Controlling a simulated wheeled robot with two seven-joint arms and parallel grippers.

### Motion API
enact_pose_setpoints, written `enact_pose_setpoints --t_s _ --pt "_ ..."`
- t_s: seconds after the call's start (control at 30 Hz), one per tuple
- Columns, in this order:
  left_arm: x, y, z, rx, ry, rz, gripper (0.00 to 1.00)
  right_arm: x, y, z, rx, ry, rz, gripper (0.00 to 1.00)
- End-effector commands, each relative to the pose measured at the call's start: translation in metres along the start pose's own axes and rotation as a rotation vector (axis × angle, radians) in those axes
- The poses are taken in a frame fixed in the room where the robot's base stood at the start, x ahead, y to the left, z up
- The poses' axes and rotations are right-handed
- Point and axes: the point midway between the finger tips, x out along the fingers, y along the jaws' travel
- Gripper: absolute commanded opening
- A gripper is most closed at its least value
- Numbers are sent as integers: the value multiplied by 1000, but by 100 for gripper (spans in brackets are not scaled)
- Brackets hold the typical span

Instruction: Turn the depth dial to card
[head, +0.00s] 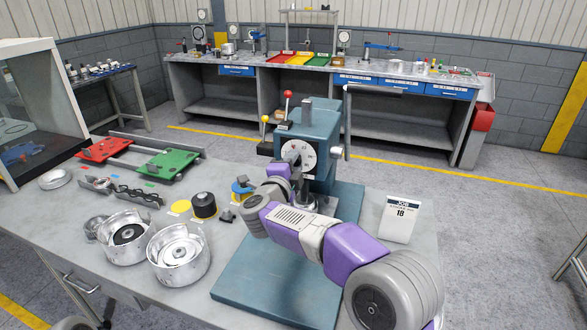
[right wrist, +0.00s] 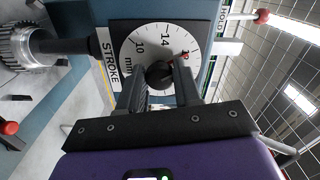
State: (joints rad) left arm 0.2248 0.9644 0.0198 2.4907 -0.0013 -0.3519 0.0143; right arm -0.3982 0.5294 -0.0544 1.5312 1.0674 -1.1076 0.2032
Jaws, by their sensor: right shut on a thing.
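The depth dial (head: 306,150) is a white round face on the front of the blue-green press (head: 322,128). It fills the upper middle of the right wrist view, with a STROKE label (right wrist: 108,61) beside it and numbers including 10 and 14. My right gripper (right wrist: 160,77) is shut on the dark knob (right wrist: 159,74) at the dial's centre, one finger on each side. A small red mark shows by the right finger; the number there is partly hidden. The white job card (head: 400,218) stands right of the press and reads 18. My left gripper is not in view.
The press stands on a blue base plate (head: 265,290). Left of it are metal drums (head: 180,255), a black and yellow part (head: 204,206), and red (head: 104,149) and green (head: 168,163) pallets. A lever with a red knob (head: 287,94) rises beside the press.

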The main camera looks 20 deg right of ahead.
Motion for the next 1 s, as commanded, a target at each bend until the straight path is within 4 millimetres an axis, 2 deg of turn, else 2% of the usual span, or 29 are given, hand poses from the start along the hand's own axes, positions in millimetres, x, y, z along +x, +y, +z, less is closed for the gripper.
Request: enact_pose_setpoints --t_s 0.57,0.6,0.73,1.0 --pt "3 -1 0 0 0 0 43 0 0 0 32 0 2 3" --pt "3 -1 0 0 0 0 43 0 0 0 32 0 2 38" --pt "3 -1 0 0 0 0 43 0 0 0 32 0 1 58" --pt "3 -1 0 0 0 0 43 -1 0 0 31 -1 1 58"
